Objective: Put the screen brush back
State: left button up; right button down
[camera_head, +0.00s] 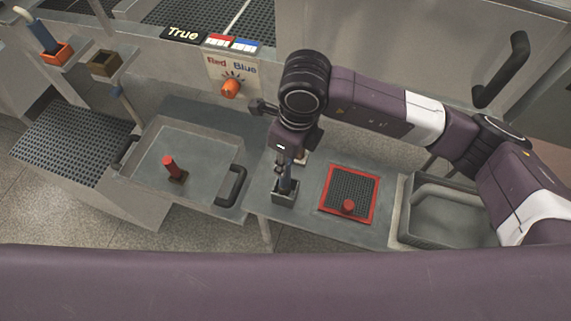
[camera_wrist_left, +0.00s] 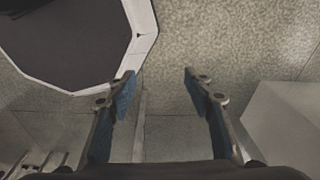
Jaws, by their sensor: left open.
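My right gripper (camera_head: 284,178) points down at a small dark grey open-topped box (camera_head: 285,197) on the steel shelf in the head view. A dark blue-grey shape stands between the gripper and the box. I cannot tell if it is the screen brush's handle or a fingertip, nor whether the jaws are shut on it. A red-framed mesh screen (camera_head: 341,180) with a red knob (camera_head: 348,206) lies just right of the box. My left gripper (camera_wrist_left: 160,92) is open and empty above the floor in the left wrist view; the head view does not show it.
A steel tray (camera_head: 222,150) at left holds a red-handled tool (camera_head: 170,165). At the upper left are an orange holder (camera_head: 58,54) with a blue-handled tool and a brown holder (camera_head: 105,63). An orange knob (camera_head: 231,89) is behind; an empty-looking steel bin (camera_head: 440,229) is at right.

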notch_tip(320, 180, down, 3)
jog(key=shift+r+p, duration=0.2)
jog(key=shift+p, duration=0.15)
jog(key=shift+f, duration=0.3)
jog(key=shift+f+b, duration=0.3)
jog(key=shift+b, duration=0.05)
jog(key=c, duration=1.7)
grip_release()
jog(key=shift+r, duration=0.1)
pick_arm(q)
jog(key=shift+s+d+r, duration=0.1)
jog(key=shift+s+r, duration=0.15)
jog(key=shift+s, duration=0.55)
